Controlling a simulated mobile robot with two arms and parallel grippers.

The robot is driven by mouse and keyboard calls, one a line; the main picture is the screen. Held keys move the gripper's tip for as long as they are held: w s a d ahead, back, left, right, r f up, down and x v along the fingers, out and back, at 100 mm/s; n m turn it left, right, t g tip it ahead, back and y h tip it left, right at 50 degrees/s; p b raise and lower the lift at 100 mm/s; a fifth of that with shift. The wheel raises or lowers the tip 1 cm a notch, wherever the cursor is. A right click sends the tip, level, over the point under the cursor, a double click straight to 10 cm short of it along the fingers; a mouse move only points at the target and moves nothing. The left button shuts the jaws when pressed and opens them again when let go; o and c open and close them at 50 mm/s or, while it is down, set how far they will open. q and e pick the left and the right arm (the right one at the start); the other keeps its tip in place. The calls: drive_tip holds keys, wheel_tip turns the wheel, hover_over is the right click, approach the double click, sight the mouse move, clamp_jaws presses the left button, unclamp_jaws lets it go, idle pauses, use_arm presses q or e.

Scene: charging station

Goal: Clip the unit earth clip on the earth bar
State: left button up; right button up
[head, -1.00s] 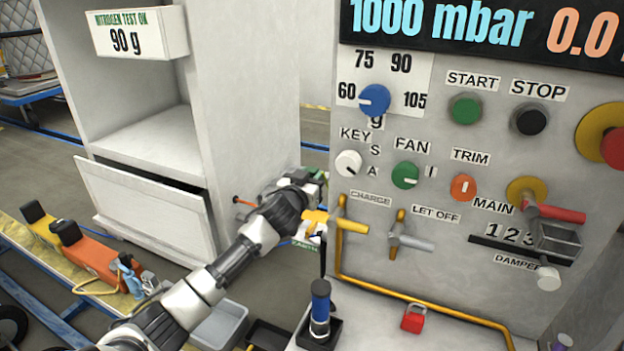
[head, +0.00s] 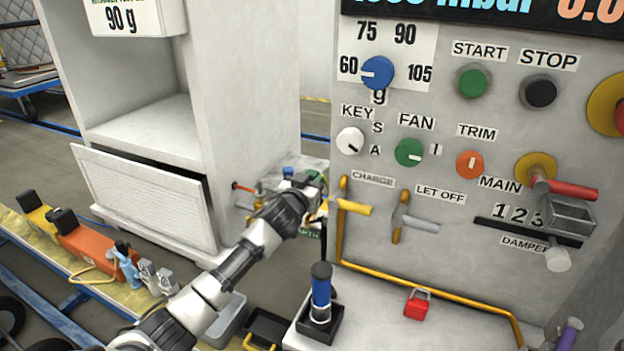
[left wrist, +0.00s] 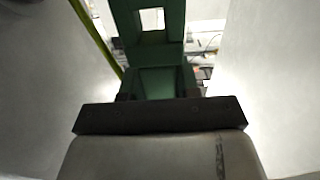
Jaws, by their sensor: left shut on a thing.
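My left gripper (head: 318,192) is at the back corner between the white cabinet and the grey control panel, just above the green EARTH label (head: 308,232). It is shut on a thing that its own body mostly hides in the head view. In the left wrist view a dark green piece with a square window (left wrist: 152,50) lies ahead of the palm, seemingly the earth clip. A yellow-green strip (left wrist: 95,38), like a cable, runs beside it. I cannot make out the earth bar clearly, nor whether the clip touches it. My right gripper is not in view.
The yellow CHARGE handle (head: 352,208) stands close to the right of the gripper. A blue-and-black cylinder (head: 321,292) stands upright in a black holder below. A red padlock (head: 417,305) lies on the ledge. The white cabinet (head: 245,100) stands to the left.

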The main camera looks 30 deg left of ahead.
use_arm(q)
drive_tip(key=shift+f, duration=0.15)
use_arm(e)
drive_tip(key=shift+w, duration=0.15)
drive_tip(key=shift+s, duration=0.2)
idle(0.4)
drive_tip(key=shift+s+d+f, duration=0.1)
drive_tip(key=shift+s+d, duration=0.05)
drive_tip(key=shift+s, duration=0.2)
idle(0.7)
use_arm(q)
drive_tip(key=shift+p, duration=0.35)
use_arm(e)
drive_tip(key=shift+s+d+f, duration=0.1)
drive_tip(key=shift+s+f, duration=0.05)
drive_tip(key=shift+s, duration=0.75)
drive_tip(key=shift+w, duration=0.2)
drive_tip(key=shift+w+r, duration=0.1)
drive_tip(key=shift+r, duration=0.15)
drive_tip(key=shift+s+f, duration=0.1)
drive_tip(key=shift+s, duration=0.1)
